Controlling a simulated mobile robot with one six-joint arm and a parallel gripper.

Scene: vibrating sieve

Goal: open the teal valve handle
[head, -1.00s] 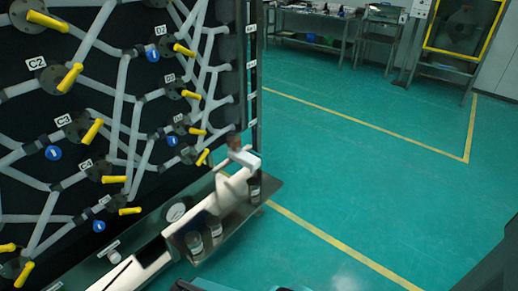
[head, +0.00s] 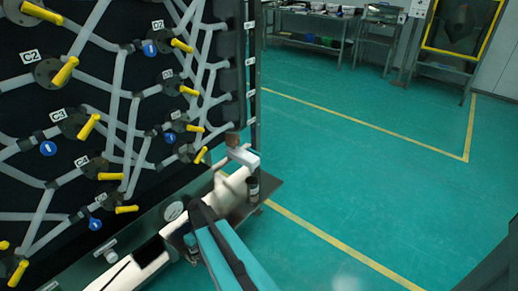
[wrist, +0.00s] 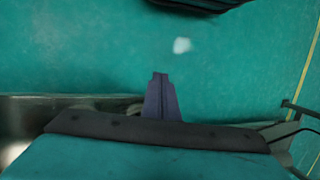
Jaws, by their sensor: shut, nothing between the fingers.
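I cannot make out a teal valve handle. The valve handles I see in the head view are yellow, such as one at upper left (head: 64,71), one at middle left (head: 88,127) and one at top right (head: 182,45). They sit on grey pipes on a dark panel (head: 75,30). My gripper shows in the wrist view as dark bluish fingers (wrist: 160,79), shut and empty over the teal floor. In the head view a teal and black part of my arm rises from the bottom edge, right of the panel; its fingertips cannot be made out there.
Open teal floor (head: 340,170) with yellow lines lies to the right. Workbenches (head: 315,25) stand at the back.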

